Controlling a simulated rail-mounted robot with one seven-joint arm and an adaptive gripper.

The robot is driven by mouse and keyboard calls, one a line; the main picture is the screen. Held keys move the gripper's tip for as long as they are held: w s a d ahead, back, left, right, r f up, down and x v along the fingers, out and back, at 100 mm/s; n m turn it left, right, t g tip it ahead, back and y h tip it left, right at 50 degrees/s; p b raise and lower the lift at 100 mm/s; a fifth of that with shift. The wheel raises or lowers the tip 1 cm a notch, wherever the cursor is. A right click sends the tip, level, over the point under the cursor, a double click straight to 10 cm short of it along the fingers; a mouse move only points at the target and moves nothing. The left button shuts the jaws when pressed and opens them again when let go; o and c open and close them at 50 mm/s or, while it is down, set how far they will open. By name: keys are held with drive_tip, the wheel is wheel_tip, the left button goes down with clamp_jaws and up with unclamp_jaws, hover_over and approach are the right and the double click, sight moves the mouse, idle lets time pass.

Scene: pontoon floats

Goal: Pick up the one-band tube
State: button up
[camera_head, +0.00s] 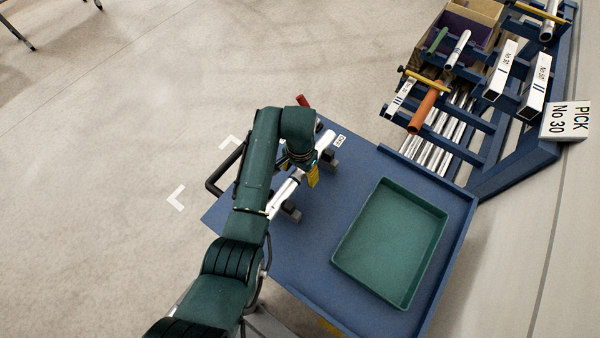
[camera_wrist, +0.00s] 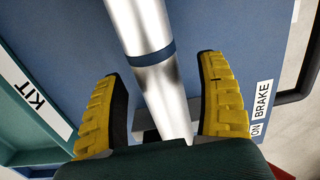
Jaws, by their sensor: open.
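A silver tube (camera_head: 284,192) lies across dark supports on the blue cart top, partly hidden by my arm in the head view. In the wrist view the silver tube (camera_wrist: 140,22) shows one dark blue band. My gripper (camera_wrist: 160,82) is open, with one yellow finger on each side of the tube, just below the band. Gaps show between the tube and both fingers. In the head view my gripper (camera_head: 309,170) is over the tube, its fingers pointing down; how close it is in height is hard to tell there.
An empty green tray (camera_head: 338,256) sits on the right of the blue cart (camera_head: 330,205). A blue rack (camera_head: 490,180) with several tubes and bars stands behind it, beside a "PICK No 30" sign (camera_head: 567,121). A black handle (camera_head: 212,187) is at the cart's left end.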

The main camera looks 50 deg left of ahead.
drive_tip(key=shift+c, duration=0.3)
clamp_jaws()
